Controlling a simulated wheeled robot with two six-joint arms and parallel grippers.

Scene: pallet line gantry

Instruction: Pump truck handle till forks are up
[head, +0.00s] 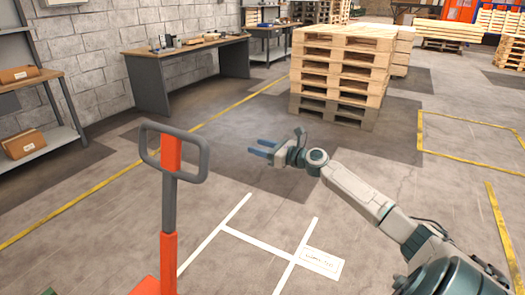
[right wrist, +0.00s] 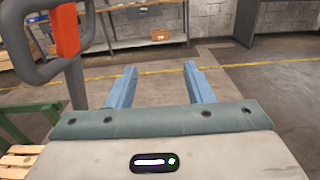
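The pallet truck's handle (head: 168,172) stands upright at the left of the head view, a grey loop on a red and grey shaft. Part of the loop also shows at the left of the right wrist view (right wrist: 66,32). My right gripper (head: 260,148) is to the right of the handle, apart from it, with its blue fingers spread and empty. The open fingers also show in the right wrist view (right wrist: 158,82). The truck's red lower body (head: 146,286) is cut off at the bottom edge. The forks are not in view. My left gripper is not in view.
A stack of wooden pallets (head: 338,75) stands at the back right. A workbench (head: 185,70) and a shelf with boxes (head: 40,140) line the wall. A green frame (right wrist: 28,128) and a wooden pallet (right wrist: 18,161) are at the wrist view's left. The floor around my right gripper is clear.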

